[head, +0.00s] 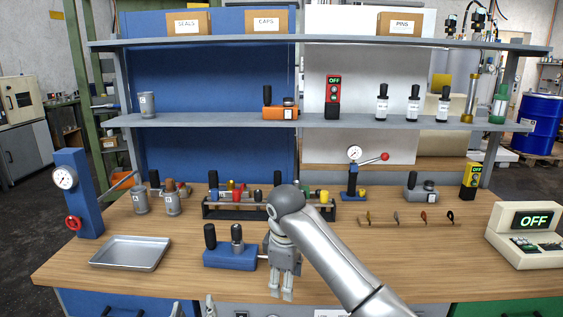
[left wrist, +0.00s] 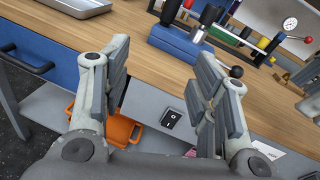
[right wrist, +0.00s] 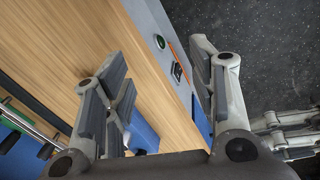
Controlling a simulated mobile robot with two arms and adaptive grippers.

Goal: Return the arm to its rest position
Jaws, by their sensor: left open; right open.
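My left gripper (head: 210,306) shows only as fingertips at the bottom edge of the head view, in front of the workbench (head: 150,270). In the left wrist view its two fingers (left wrist: 163,80) stand wide apart with nothing between them. My right gripper (head: 281,292) hangs fingers down by the bench's front edge, at the end of my silver arm coming from the lower right. In the right wrist view its fingers (right wrist: 160,100) are apart and empty. The blue fixture (head: 230,257) with black and grey upright parts stands just left of my right gripper.
A metal tray (head: 131,252) lies at the left, near a blue gauge stand (head: 77,195). A rack (head: 225,212) of coloured pieces stands behind my right gripper. A beige device (head: 527,247) reading OFF sits at the right. Bare wood lies right of my arm.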

